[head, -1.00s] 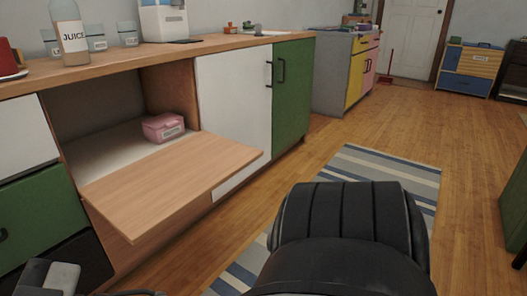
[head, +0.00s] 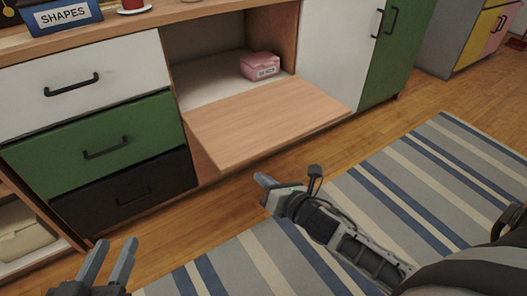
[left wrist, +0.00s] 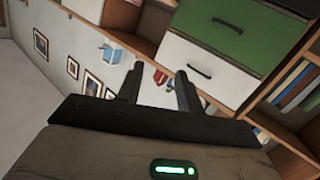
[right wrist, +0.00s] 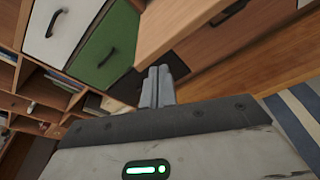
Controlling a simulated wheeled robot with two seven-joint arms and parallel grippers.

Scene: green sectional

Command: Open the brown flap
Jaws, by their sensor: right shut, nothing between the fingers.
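The brown flap (head: 265,122) is a light wooden panel hinged at its lower edge. It is folded down and juts out about level in front of an open cabinet compartment (head: 215,85). A pink box (head: 260,66) sits inside. My right gripper (head: 262,188) is shut and empty, below and in front of the flap, apart from it in the head view. In the right wrist view its fingers (right wrist: 157,85) are together near the flap's edge (right wrist: 185,25). My left gripper (head: 110,262) is open and empty at the lower left, away from the flap; its fingers (left wrist: 158,85) are apart.
White, green and black drawers (head: 95,145) stand left of the compartment. A white door (head: 340,40) and a green door (head: 395,55) are to the right. A striped rug (head: 400,190) covers the floor in front.

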